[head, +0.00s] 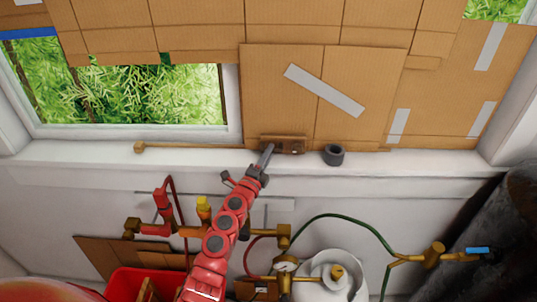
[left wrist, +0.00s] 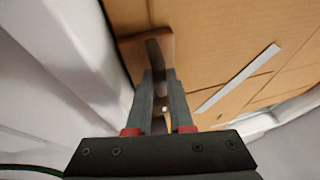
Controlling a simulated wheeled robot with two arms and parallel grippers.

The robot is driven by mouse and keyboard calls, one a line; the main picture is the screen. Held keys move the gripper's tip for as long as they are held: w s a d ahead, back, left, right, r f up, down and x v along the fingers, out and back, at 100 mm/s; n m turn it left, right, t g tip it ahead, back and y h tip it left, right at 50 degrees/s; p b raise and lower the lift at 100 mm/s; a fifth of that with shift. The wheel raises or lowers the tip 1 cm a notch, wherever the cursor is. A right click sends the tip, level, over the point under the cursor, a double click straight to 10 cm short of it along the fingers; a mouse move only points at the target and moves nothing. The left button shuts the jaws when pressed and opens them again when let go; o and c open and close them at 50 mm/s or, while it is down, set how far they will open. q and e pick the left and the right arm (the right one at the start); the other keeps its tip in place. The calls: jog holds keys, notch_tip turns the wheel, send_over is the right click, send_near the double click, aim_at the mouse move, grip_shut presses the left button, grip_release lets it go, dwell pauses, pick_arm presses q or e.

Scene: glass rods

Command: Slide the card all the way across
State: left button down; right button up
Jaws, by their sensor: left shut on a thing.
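The card (head: 370,65) is a brown cardboard panel with a diagonal grey tape strip, standing upright against the window wall. Its left edge is at the right side of the uncovered window pane (head: 120,95). A brown wooden handle block (head: 292,147) sits at its lower edge, by a thin wooden rail (head: 195,146) along the sill. My left gripper (head: 268,154) reaches up to the block. In the left wrist view the fingers (left wrist: 158,78) are shut on the dark bar of the handle block (left wrist: 130,55). My right gripper is not in view.
A dark ring (head: 333,154) sits on the white sill (head: 420,162) right of the handle. Below are brass valves (head: 285,235), a green hose (head: 360,222), a white cylinder (head: 330,265) and a red bin (head: 130,283). More taped cardboard (head: 460,90) covers the wall at right.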

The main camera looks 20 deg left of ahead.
aim_at(204, 162)
pick_arm(q)
jog(key=s+a+b, duration=0.2)
jog(key=a, duration=0.5)
jog(key=s+a+b, duration=0.2)
jog(key=a+b, duration=0.1)
jog(key=a, duration=0.3)
jog(key=s+a+b, duration=0.2)
jog(key=a, duration=0.5)
jog(key=shift+a+f, duration=0.15)
jog(key=shift+a, duration=0.15)
jog(key=shift+s+a+b, duration=0.2)
jog(key=shift+a+b, duration=0.15)
jog(key=shift+a, duration=0.35)
jog(key=c, duration=0.8)
grip_release()
jog(key=b+v, duration=0.4)
jog(key=v, duration=1.3)
jog(key=shift+s+b, duration=0.2)
jog(key=shift+b, duration=0.15)
